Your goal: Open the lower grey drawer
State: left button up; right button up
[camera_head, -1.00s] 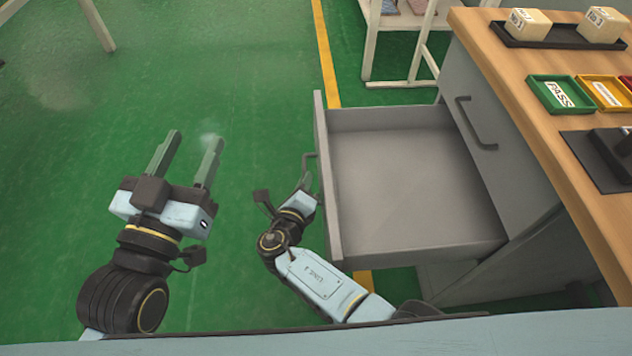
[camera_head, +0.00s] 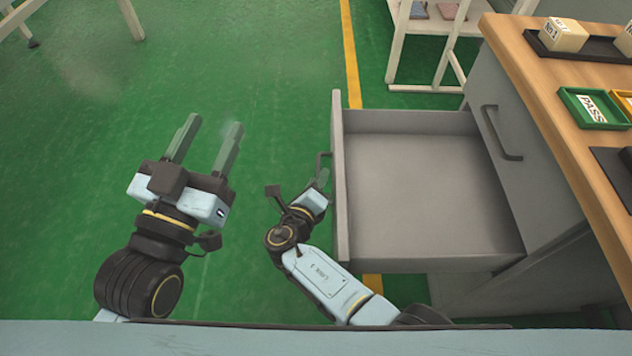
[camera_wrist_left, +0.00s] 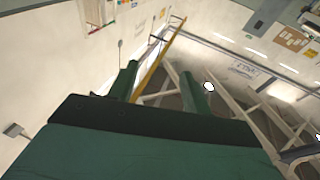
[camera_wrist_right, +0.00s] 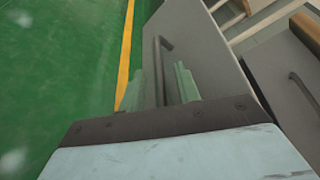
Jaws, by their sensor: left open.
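The lower grey drawer (camera_head: 432,207) is pulled well out of the grey cabinet, and its inside looks empty. Its front panel faces left and carries a grey bar handle (camera_head: 320,162), which also shows in the right wrist view (camera_wrist_right: 161,62). My right gripper (camera_head: 322,180) is at this handle. In the right wrist view its fingers (camera_wrist_right: 162,88) stand apart with the handle between them, with gaps showing; contact cannot be told. My left gripper (camera_head: 212,136) is open and empty over the green floor, left of the drawer.
A closed upper drawer with a handle (camera_head: 501,134) sits under the wooden worktop (camera_head: 553,92). A green PASS tray (camera_head: 594,107) and labelled blocks are on top. A white rack (camera_head: 433,45) stands behind.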

jog(key=shift+s, duration=0.1)
jog(key=shift+s, duration=0.15)
pick_arm(q)
jog(key=s+a+f+g+y+p, duration=0.1)
jog(key=s+a+f+g, duration=0.1)
jog(key=f+g, duration=0.2)
jog(key=s+a+f+g+y+p, duration=0.2)
jog(key=f+g, duration=0.3)
jog(key=f, duration=0.4)
jog(key=shift+f+n+p, duration=0.15)
jog(key=shift+n+p, duration=0.15)
pick_arm(e)
jog(key=v, duration=0.7)
pick_arm(q)
jog(key=shift+d, duration=0.1)
pick_arm(e)
jog(key=shift+r, duration=0.1)
